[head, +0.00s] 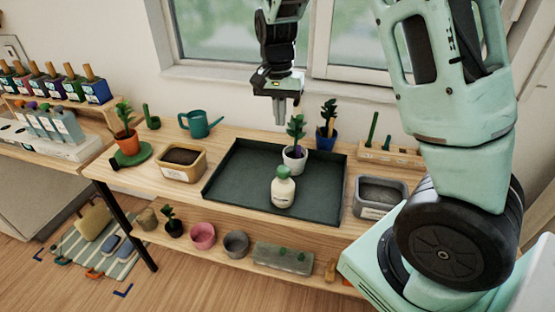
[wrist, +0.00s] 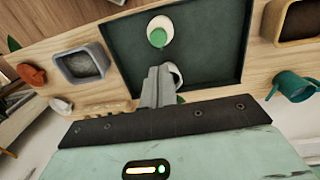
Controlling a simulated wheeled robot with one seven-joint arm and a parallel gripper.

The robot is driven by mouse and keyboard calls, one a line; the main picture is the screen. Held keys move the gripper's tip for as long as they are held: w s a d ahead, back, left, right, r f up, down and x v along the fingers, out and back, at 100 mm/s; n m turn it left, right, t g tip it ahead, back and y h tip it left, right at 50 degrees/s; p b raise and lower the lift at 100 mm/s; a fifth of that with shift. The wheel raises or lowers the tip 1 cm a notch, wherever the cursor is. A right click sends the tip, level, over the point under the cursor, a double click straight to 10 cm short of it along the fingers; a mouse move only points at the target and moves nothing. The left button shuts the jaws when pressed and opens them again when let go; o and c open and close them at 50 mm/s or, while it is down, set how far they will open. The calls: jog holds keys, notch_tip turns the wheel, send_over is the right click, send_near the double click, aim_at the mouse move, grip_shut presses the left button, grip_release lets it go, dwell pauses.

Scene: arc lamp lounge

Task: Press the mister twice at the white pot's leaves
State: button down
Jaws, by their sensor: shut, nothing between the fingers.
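The mister (head: 283,188) is a cream bottle with a green top. It stands upright on the dark tray (head: 235,190), in front of the white pot. It also shows from above in the wrist view (wrist: 160,27). The white pot (head: 294,160) holds a green leafy plant (head: 296,128) and stands in the tray toward its back. In the wrist view the pot (wrist: 176,72) is mostly hidden behind the fingers. My gripper (head: 281,118) points down above the tray, close to the plant's leaves at their left. Its fingers (wrist: 159,82) are together and empty.
A blue pot (head: 325,140) with a plant stands behind the tray. A teal watering can (head: 201,124), a soil box (head: 183,163) and a terracotta pot (head: 128,143) stand left. A grey bin (head: 380,196) and a wooden tool rack (head: 400,156) stand right. The tray's left part is clear.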

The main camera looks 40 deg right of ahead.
aim_at(282, 169)
jog(key=f+p, duration=0.1)
jog(key=f, duration=0.8)
jog(key=s+f+p, duration=0.1)
jog(key=f, duration=0.3)
jog(key=shift+f+p, duration=0.25)
jog(key=shift+p, duration=0.05)
jog(key=shift+f, duration=0.25)
notch_tip(282, 169, down, 2)
jog(key=shift+f+b, duration=0.1)
jog(key=shift+b, duration=0.65)
jog(key=shift+r+p, duration=0.5)
jog(key=shift+p, duration=0.05)
notch_tip(282, 169, up, 13)
jog(key=w, duration=0.1)
jog(key=shift+r, duration=0.15)
